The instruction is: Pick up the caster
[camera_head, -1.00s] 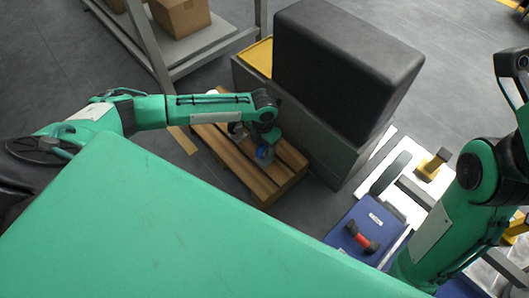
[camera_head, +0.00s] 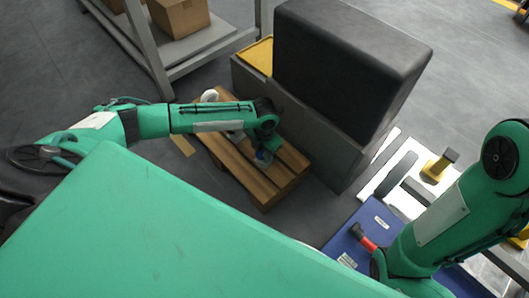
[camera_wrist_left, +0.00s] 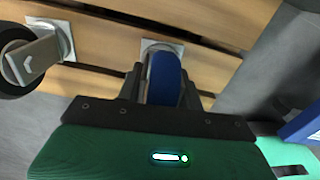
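A caster with a blue wheel (camera_wrist_left: 165,78) stands on a wooden pallet (camera_wrist_left: 210,28), its square metal plate on the slats. In the head view the blue wheel (camera_head: 264,156) shows only partly under my left gripper (camera_head: 262,152). In the left wrist view the dark fingers of my left gripper (camera_wrist_left: 162,95) are on both sides of the blue wheel, very near it; whether they touch it is unclear. A second caster with a dark wheel (camera_wrist_left: 18,62) and grey bracket stands to the left.
A white wheel (camera_head: 209,96) is at the pallet's far end. A grey cabinet (camera_head: 330,150) with a big black block (camera_head: 345,65) stands close beside the pallet. A blue mat (camera_head: 373,213) with a red-and-black item (camera_head: 366,241) lies to the right. Shelving (camera_head: 150,50) is behind.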

